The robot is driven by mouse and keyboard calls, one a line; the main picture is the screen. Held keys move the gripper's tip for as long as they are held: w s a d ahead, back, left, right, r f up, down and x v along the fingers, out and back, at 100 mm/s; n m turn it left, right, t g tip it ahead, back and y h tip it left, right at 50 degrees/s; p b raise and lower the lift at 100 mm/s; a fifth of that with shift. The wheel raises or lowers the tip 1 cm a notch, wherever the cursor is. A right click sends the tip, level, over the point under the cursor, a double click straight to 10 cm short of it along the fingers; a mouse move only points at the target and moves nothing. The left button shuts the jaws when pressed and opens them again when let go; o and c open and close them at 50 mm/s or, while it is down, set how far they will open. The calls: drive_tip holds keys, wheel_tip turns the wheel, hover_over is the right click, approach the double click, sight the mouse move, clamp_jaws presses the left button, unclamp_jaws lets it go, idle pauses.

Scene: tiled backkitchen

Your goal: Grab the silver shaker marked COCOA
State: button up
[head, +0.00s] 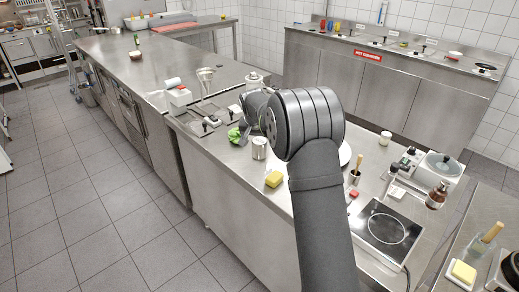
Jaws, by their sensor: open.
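A small silver can-shaped container (260,148) stands upright on the steel counter (222,158), just below and left of my arm's big dark joint. A second silver canister (253,79) stands farther back, partly hidden behind my arm. No COCOA marking can be read on either, so I cannot tell which is the shaker. My gripper (244,128) shows only as a small dark part beyond the joint, above and left of the nearer can. It is open, and nothing is seen held in it. Its exact distance from the can is unclear.
A green crumpled cloth (234,135) lies left of the nearer can.

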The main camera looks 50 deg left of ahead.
sight(260, 147)
drive_tip(key=x, duration=0.5)
drive_tip(key=shift+w+d+f, duration=0.1)
drive_tip(key=shift+d, duration=0.1)
drive_tip(key=c, duration=1.2)
